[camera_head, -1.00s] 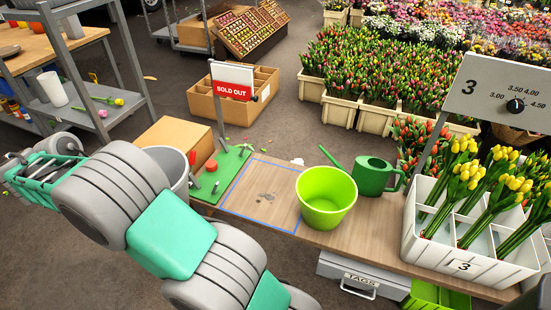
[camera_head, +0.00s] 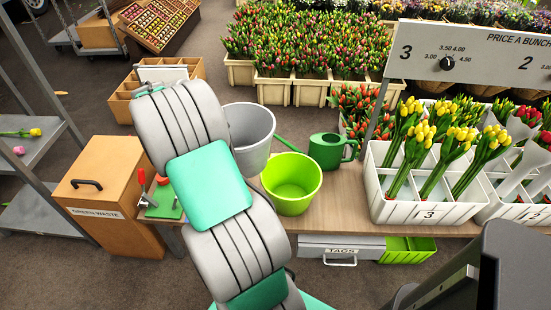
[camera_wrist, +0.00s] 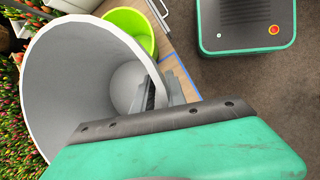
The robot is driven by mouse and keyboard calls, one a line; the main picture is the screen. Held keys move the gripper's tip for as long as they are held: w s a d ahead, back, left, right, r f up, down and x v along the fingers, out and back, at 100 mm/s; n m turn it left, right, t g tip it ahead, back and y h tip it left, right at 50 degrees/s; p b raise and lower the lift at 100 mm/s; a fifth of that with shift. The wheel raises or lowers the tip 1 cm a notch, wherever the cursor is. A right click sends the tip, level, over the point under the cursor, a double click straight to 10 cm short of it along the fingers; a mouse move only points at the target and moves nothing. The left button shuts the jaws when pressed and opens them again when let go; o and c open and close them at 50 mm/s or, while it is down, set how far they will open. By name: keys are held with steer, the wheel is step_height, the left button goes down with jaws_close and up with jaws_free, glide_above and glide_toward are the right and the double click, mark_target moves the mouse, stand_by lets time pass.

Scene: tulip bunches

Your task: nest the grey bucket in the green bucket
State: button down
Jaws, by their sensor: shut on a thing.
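The grey bucket (camera_head: 251,135) is upright, just left of the green bucket (camera_head: 291,185) in the head view. It looks raised off the table, though its base is partly hidden by my arm. The green bucket stands upright on the table, open and empty. In the wrist view, my gripper (camera_wrist: 152,96) is shut on the wall of the grey bucket (camera_wrist: 75,85), near the rim. The green bucket (camera_wrist: 130,27) shows beyond it, partly covered by the grey bucket. My gripper is hidden behind my arm in the head view.
A green watering can (camera_head: 327,150) stands right behind the green bucket. A white divided tray of yellow tulips (camera_head: 425,212) is to the right. A wooden green-waste box (camera_head: 108,208) is at the left. Bare table (camera_head: 345,205) lies right of the green bucket.

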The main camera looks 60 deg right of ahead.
steer(key=s+d+f+m, duration=0.1)
steer(key=s+d+m, duration=0.1)
steer(key=s+d, duration=0.5)
steer(key=s, duration=0.5)
steer(key=shift+s+d+f+y, duration=0.3)
steer(key=shift+s+d+y, duration=0.05)
steer(key=shift+d+y, duration=0.05)
steer(key=shift+s+r+p, duration=0.1)
steer(key=shift+r+p, duration=0.1)
steer(key=shift+p, duration=0.8)
steer(key=shift+f+b, duration=2)
steer(key=shift+f, duration=2.95)
steer(key=c, duration=1.3)
jaws_free()
steer(key=p+v, duration=0.1)
steer(key=v, duration=0.7)
steer(key=shift+f, duration=0.1)
